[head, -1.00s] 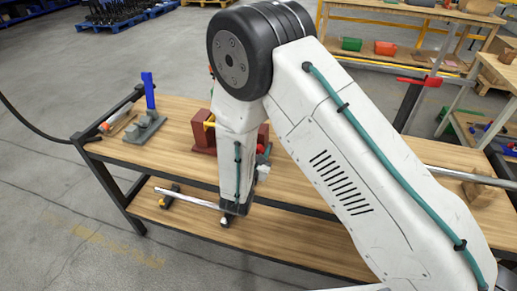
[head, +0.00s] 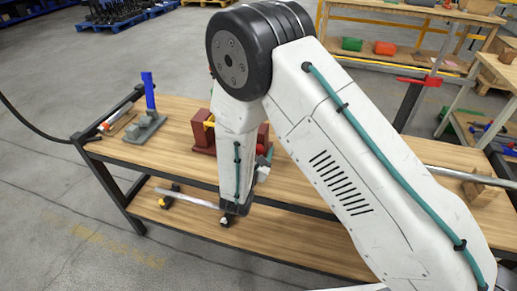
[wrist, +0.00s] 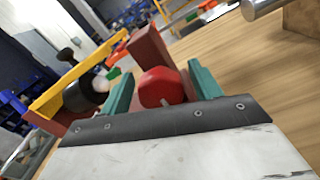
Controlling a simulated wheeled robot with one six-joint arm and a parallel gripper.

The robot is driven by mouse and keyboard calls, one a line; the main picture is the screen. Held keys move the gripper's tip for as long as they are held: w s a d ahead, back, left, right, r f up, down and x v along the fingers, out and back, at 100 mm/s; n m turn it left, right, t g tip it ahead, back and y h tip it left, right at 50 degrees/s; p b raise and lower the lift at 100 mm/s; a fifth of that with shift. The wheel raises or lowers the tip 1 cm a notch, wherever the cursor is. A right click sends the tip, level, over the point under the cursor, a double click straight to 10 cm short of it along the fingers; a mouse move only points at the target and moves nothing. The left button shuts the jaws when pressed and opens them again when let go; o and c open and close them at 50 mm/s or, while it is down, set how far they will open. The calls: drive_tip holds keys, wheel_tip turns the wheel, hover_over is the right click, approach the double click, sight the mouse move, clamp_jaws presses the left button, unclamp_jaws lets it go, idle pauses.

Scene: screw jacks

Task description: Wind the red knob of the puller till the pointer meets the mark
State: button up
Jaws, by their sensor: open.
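The puller has a dark red frame (head: 203,139), seen on the bench in the head view, partly behind my arm. In the wrist view the red knob (wrist: 161,87) sits between the two teal fingers of my gripper (wrist: 160,80). The fingers are open, one on each side of the knob, with a gap showing on either side. Behind it are a dark red upright (wrist: 150,49), a yellow bar (wrist: 80,72) and a black cylinder with a pale end (wrist: 88,93). I cannot make out the pointer or the mark. My arm hides most of the gripper in the head view.
A grey fixture with a blue post (head: 149,92) stands on the left of the bench (head: 290,185). A metal bar resting on a wooden block (head: 482,190) is at the right. A rod (head: 188,198) lies on the lower shelf.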

drive_tip(key=v, duration=0.7)
drive_tip(key=shift+s+a, duration=0.1)
drive_tip(key=shift+s, duration=0.2)
